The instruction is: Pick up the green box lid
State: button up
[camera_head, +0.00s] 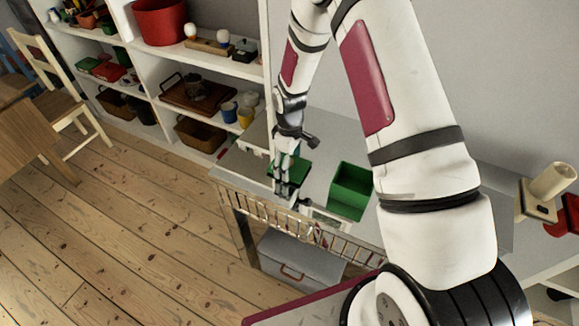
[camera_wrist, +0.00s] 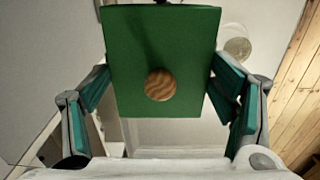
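The green box lid (camera_wrist: 185,50) is a flat green square with a round wooden knob (camera_wrist: 160,85) in its middle. In the wrist view it fills the space ahead of my gripper (camera_wrist: 160,90), whose teal-padded fingers stand wide apart at its left and right edges. The knob sits midway between them, with clear space on both sides. In the head view the lid (camera_head: 297,170) is under my gripper (camera_head: 292,178), partly covered by the fingers. Whether the lid rests on the surface cannot be told. The open green box (camera_head: 350,190) stands just to its right.
The white table (camera_head: 320,140) has a wire rail (camera_head: 285,222) along its front edge and a grey case (camera_head: 298,262) beneath. A shelf unit (camera_head: 225,60) with pots and cups stands at the left. A cream object (camera_head: 545,190) stands at the far right.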

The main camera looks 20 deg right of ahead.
jog(key=shift+c, duration=0.6)
jog(key=shift+r, duration=0.2)
jog(key=r, duration=0.9)
jog(key=shift+s+d+r, duration=0.3)
jog(key=shift+d+r, duration=0.05)
jog(key=shift+d, duration=0.05)
jog(key=s+d+r+p, duration=0.3)
jog(key=s+d+p, duration=0.5)
jog(key=s+d, duration=0.5)
jog(key=shift+s+d+p, duration=0.15)
jog(key=shift+s+p, duration=0.1)
jog(key=shift+p, duration=0.15)
jog(key=shift+r, duration=0.1)
